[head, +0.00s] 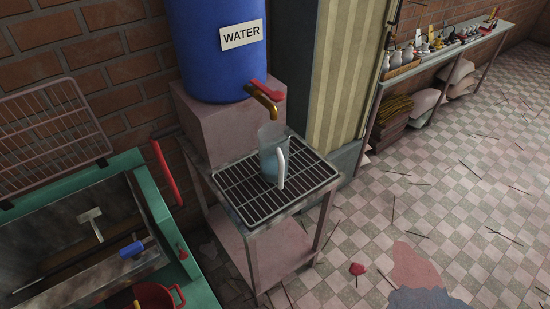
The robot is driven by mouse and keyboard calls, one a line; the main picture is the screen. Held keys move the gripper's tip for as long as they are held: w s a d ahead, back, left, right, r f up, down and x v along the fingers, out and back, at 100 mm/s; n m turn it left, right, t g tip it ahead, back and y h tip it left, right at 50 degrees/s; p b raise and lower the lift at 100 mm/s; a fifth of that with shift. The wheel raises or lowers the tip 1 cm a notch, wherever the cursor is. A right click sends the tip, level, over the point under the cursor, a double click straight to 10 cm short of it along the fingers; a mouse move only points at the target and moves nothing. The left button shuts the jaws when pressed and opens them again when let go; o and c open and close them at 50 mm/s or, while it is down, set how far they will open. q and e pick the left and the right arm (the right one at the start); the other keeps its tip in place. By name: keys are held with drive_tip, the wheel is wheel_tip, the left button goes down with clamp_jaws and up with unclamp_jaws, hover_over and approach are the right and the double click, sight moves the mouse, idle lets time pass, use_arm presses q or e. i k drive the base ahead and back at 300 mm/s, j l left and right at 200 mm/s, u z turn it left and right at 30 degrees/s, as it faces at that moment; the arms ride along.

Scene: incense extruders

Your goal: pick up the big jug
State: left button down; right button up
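The big jug (268,160) is a clear, bluish jug with a white handle (282,163) on its right side. It stands upright on the black wire rack (248,205) of a small metal stand, under the brass tap of the water barrel. It looks partly filled with water, though the clear wall makes this hard to tell. Neither of my grippers shows in the head view.
A blue barrel (215,55) labelled WATER stands behind the jug, its tap (262,97) with a red lever just above. A green-rimmed machine (150,190) is at left. A long shelf (440,52) with small items runs along the back right.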

sight(274, 139)
drive_tip(key=k+j+u, duration=0.1)
drive_tip(key=j, duration=0.3)
drive_tip(key=k+j+u, duration=0.1)
drive_tip(key=j, duration=0.3)
drive_tip(key=k+j+u, duration=0.1)
drive_tip(key=j, duration=0.35)
drive_tip(key=k+j+u, duration=0.1)
drive_tip(key=j, duration=0.3)
